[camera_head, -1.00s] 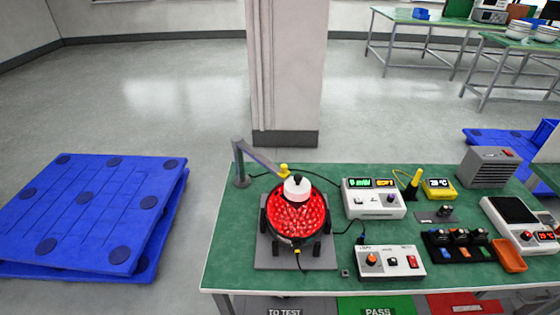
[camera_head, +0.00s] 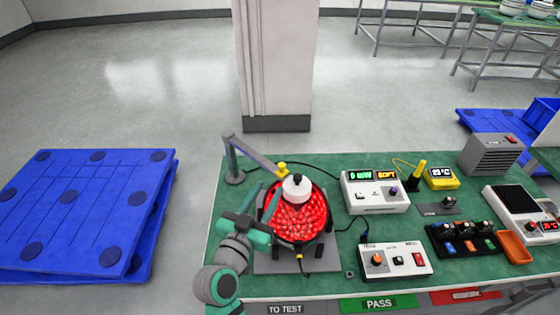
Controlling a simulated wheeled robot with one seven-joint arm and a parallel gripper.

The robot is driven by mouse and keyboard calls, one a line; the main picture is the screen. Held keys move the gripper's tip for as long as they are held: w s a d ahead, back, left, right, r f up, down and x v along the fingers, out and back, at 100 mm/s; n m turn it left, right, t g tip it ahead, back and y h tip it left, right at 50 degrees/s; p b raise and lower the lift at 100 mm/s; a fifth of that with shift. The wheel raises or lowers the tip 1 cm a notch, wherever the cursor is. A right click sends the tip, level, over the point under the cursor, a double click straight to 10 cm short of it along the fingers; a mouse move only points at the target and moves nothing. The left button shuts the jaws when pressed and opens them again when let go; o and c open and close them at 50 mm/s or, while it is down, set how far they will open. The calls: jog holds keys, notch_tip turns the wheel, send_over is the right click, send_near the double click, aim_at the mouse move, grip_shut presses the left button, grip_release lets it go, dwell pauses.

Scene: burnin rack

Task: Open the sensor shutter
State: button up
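A white sensor head (camera_head: 297,187) with a black knob sits over a round, red-glowing unit (camera_head: 298,220) on a grey base plate. A grey swing arm (camera_head: 252,157) with a yellow knob (camera_head: 281,168) reaches to it from a post at the left. I cannot tell which part is the shutter or whether it is open. A white meter box (camera_head: 374,191) to the right shows "0 mW". My gripper (camera_head: 269,190) is at the left side of the red unit, fingers apart and pointing away from me, seemingly empty. It hides part of the unit's left edge.
A white control box (camera_head: 395,261) with knobs stands at the table's front. A black tray of small parts (camera_head: 463,241), an orange bin (camera_head: 515,247) and a grey heater-like box (camera_head: 489,154) lie to the right. Cables cross the green table (camera_head: 330,165). Blue pallets (camera_head: 85,210) lie on the floor at left.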

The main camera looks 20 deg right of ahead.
aim_at(280, 168)
jog(key=x, duration=1.1)
jog(key=shift+w+r, duration=0.1)
jog(key=shift+r, duration=0.15)
